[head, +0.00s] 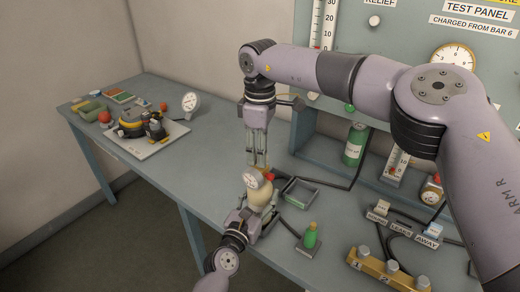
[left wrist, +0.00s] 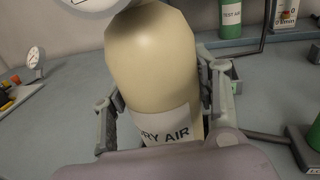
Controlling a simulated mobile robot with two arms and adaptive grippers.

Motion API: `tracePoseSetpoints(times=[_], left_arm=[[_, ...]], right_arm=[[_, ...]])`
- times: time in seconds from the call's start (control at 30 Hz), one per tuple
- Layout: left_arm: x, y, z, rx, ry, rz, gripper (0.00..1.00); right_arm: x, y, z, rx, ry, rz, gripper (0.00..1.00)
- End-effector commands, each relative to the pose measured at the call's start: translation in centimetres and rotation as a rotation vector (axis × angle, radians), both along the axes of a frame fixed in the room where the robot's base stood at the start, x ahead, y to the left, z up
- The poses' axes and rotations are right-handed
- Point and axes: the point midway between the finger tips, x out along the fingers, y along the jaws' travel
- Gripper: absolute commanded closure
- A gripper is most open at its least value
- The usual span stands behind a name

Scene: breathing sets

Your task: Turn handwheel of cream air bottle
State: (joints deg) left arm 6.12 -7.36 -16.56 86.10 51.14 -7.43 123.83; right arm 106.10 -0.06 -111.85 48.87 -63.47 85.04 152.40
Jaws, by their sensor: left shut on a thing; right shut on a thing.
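The cream air bottle (head: 261,195) stands upright near the front of the bench, between my two grippers. In the left wrist view the cream bottle (left wrist: 155,65) fills the middle, and its label (left wrist: 168,128) reads "RY AIR", partly cut off. My left gripper (head: 252,218) is shut around the bottle's body, one finger on each side. My right gripper (head: 258,163) points down from above and is shut at the bottle's top. A white dial gauge (head: 254,179) sits there, with a small red part (head: 270,177) beside it. The gauge and fingers hide most of the handwheel.
A green test air can (head: 355,145) is behind. A tray with a yellow-black breathing set (head: 135,122) lies far left. The test panel (head: 400,45) rises at the back.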

Motion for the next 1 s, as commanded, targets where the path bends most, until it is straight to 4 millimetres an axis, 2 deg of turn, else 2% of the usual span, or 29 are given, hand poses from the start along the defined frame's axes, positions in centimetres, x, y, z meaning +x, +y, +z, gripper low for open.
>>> tracePoseSetpoints(times=[0.33,0.67,1.0], left_arm=[[0.02,0.03,0.05,0.001,-0.001,0.001,1.0],[0.02,0.02,0.07,0.0,-0.002,0.001,1.0],[0.01,0.01,0.09,0.001,-0.003,0.0,1.0]], right_arm=[[0.08,-0.02,0.03,0.0,-0.003,-0.001,0.94],[0.09,-0.04,0.0,0.0,-0.002,0.053,0.94],[0.1,-0.01,0.01,0.002,-0.003,0.298,0.94]])
